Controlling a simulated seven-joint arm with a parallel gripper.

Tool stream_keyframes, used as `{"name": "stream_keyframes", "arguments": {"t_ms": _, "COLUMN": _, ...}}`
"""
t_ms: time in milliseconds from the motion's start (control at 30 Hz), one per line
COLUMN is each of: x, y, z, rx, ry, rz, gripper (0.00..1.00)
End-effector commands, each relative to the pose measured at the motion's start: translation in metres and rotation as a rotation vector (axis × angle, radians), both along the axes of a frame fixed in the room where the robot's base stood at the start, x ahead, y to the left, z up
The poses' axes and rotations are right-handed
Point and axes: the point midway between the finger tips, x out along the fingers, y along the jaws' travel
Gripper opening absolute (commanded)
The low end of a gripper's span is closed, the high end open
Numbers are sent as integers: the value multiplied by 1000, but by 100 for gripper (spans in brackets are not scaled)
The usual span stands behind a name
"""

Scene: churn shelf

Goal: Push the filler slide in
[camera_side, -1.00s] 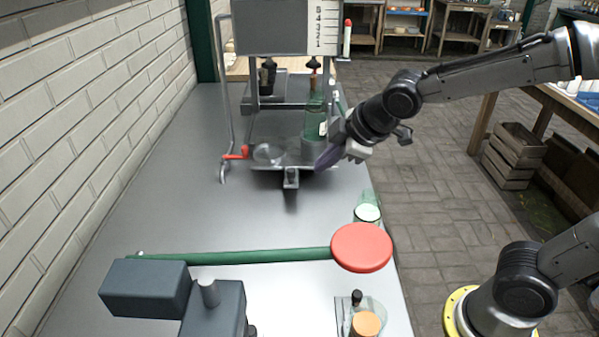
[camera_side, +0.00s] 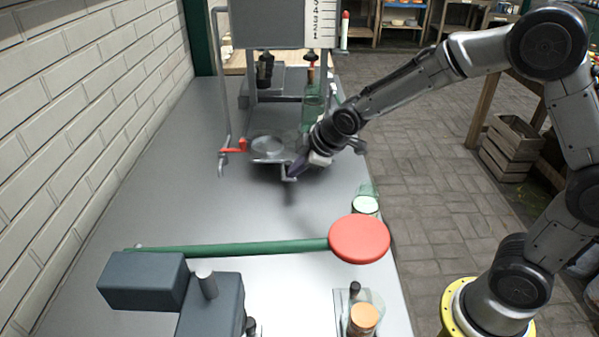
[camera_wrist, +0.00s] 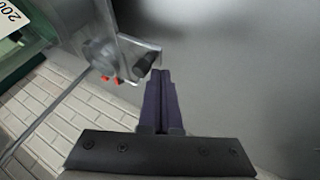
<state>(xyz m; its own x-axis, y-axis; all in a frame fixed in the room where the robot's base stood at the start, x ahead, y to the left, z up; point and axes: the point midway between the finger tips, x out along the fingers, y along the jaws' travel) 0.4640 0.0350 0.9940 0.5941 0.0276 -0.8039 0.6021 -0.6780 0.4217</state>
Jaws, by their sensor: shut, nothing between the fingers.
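The filler slide (camera_side: 267,158) is a grey plate with a round clear dish on it, low on the filler frame in the side view. A small handle (camera_side: 288,177) sticks out at its front edge. In the wrist view the slide (camera_wrist: 128,50) shows with its dark handle (camera_wrist: 145,63) just beyond my fingertips. My gripper (camera_side: 297,172) is shut and empty, with its dark fingers close to the handle at its right. In the wrist view my fingertips (camera_wrist: 161,76) are together near the handle. I cannot tell whether they touch it. A green bottle (camera_side: 312,108) stands behind, partly hidden by my arm.
A red tap (camera_side: 233,149) sits left of the slide. A green lever (camera_side: 235,248) with a red round knob (camera_side: 360,239) crosses the front of the bench. A jar (camera_side: 365,206) stands at the right edge. The bench (camera_side: 180,190) is clear at left.

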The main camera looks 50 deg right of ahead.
Motion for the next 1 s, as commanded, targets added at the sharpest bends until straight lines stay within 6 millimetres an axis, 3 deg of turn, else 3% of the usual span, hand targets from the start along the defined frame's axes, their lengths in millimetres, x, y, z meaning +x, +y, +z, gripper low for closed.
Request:
{"name": "stream_keyframes", "arguments": {"t_ms": 567, "x": 7, "y": -6, "z": 0, "rx": -1, "ry": 1, "rz": 0, "gripper": 0}}
{"name": "stream_keyframes", "arguments": {"t_ms": 767, "x": 26, "y": -25, "z": 0, "rx": -1, "ry": 2, "rz": -8, "gripper": 0}}
{"name": "stream_keyframes", "arguments": {"t_ms": 1000, "x": 64, "y": -64, "z": -1, "rx": 1, "ry": 1, "rz": -9, "gripper": 0}}
